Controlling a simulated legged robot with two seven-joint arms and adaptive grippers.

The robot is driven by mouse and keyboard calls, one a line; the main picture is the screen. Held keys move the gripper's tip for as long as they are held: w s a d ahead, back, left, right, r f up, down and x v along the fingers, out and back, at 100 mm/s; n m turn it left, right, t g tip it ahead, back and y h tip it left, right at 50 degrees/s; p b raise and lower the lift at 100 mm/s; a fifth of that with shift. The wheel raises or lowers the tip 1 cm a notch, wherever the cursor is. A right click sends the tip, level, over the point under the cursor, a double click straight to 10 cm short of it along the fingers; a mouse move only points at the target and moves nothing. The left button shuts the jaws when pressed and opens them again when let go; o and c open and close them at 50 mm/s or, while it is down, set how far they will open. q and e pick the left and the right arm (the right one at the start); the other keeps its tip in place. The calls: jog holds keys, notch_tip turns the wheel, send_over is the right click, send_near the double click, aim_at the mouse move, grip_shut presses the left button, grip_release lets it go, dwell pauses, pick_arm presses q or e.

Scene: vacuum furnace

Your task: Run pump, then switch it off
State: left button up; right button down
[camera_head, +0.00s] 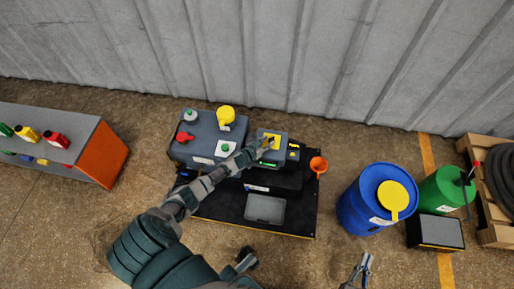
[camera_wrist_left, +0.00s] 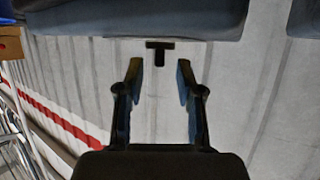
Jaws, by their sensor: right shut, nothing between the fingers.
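The pump unit is a dark grey-blue machine (camera_head: 205,135) on a black base plate (camera_head: 285,222) with a yellow edge. It carries a yellow cap, a red knob (camera_head: 184,137) and a green button (camera_head: 225,147) on a white plate. A smaller grey box with a yellow panel (camera_head: 273,138) stands beside it. My left gripper (camera_head: 266,145) is over that panel; contact cannot be told. In the left wrist view its fingers (camera_wrist_left: 159,70) are apart, with a black T-shaped part (camera_wrist_left: 159,50) beyond the tips. My right gripper (camera_head: 360,266) is shut and empty, low right of the base plate.
A blue drum (camera_head: 354,208) with a yellow lid, a green drum (camera_head: 440,190) and a pallet (camera_head: 495,230) stand at the right. A cabinet with an orange side (camera_head: 104,156) stands at the left. A corrugated wall (camera_head: 300,60) closes the back. An orange funnel (camera_head: 318,165) is near the pump.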

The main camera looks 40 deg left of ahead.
pick_arm(q)
jog(key=v, duration=0.9)
jog(key=shift+a, duration=0.15)
